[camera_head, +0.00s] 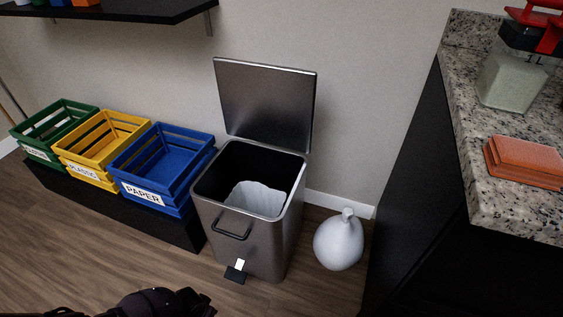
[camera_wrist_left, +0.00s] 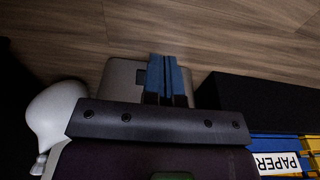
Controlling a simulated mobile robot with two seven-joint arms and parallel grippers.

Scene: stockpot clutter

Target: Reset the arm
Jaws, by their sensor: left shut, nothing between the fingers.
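My left gripper (camera_wrist_left: 167,80) shows in the left wrist view. Its two blue fingers are together with nothing between them, above the wood floor and in front of the metal trash can (camera_wrist_left: 118,80). In the head view, a dark part of my arm (camera_head: 160,303) shows at the bottom edge; the fingers cannot be made out there. My right gripper is in neither view.
The trash can (camera_head: 255,245) stands with its lid (camera_head: 265,100) up and a white liner (camera_head: 258,198) inside. A tied white bag (camera_head: 339,243) is on its right. Green, yellow and blue crates (camera_head: 145,197) are left. A granite counter (camera_head: 470,120) stands right.

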